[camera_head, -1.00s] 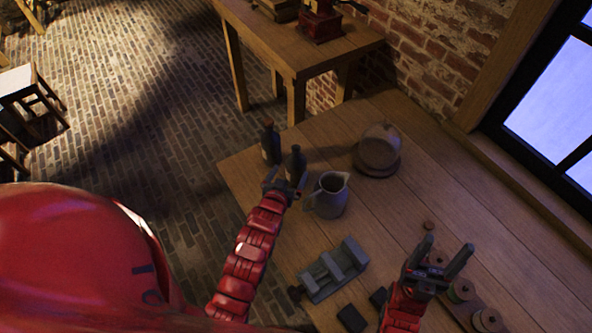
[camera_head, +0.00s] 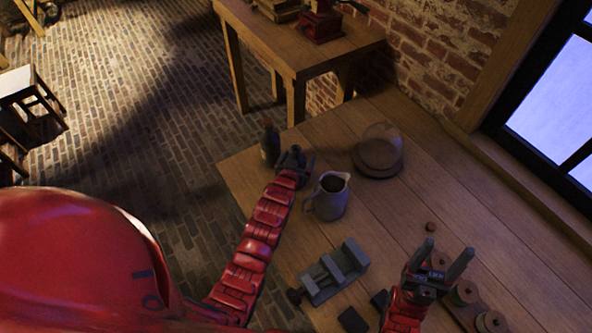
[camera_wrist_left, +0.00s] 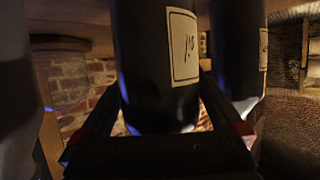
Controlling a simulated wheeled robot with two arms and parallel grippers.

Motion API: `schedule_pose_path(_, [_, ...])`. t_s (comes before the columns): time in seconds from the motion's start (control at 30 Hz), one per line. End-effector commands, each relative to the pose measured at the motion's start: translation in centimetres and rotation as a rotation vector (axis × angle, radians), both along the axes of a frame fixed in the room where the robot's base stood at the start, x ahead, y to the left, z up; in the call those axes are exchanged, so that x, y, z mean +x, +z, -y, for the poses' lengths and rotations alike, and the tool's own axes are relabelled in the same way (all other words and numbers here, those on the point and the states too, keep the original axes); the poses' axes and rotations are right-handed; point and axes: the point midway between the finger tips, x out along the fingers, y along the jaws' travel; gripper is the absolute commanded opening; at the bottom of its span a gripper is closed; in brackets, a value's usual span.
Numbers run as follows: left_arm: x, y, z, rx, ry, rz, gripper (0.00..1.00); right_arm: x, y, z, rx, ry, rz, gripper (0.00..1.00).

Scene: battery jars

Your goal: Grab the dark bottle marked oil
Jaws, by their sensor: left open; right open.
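In the left wrist view, the dark bottle marked oil (camera_wrist_left: 155,60) stands between the two fingers of my open left gripper, its pale label appearing upside down. I cannot tell whether the fingers touch it. In the head view my left gripper (camera_head: 296,162) is at the table's far left corner and mostly hides this bottle. A second dark bottle (camera_head: 270,145) stands just left of the gripper; it also shows at the right of the left wrist view (camera_wrist_left: 238,50), its label partly cut off. My right gripper (camera_head: 445,262) is open and empty over the table's near right.
A grey jug (camera_head: 330,197) stands close to the right of my left gripper. A glass dome (camera_head: 381,148) is behind it. A grey vise-like block (camera_head: 334,272) and several spools (camera_head: 464,291) lie nearer.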

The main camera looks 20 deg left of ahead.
Motion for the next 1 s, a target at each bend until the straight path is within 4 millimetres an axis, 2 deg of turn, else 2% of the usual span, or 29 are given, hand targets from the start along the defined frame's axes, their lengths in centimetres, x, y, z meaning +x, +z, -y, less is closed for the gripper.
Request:
schedule_pose_path(0.07, [-0.03,0.03,0.0,0.0,0.0,0.0,1.0,0.0,0.03,0.0,0.0,0.0,0.0,0.65])
schedule_pose_path(0.6, [-0.07,0.02,-0.01,0.0,0.0,0.0,0.03,0.0,0.02,0.0,0.0,0.0,0.0,0.65])
schedule_pose_path(0.63, [-0.05,0.05,-0.01,0.0,0.0,0.001,0.0,0.0,0.03,0.0,0.0,0.0,0.0,0.65])
schedule_pose_path(1.0, [-0.06,0.3,-0.02,0.0,0.0,0.001,0.0,0.0,0.11,0.0,0.0,0.0,0.0,0.65])
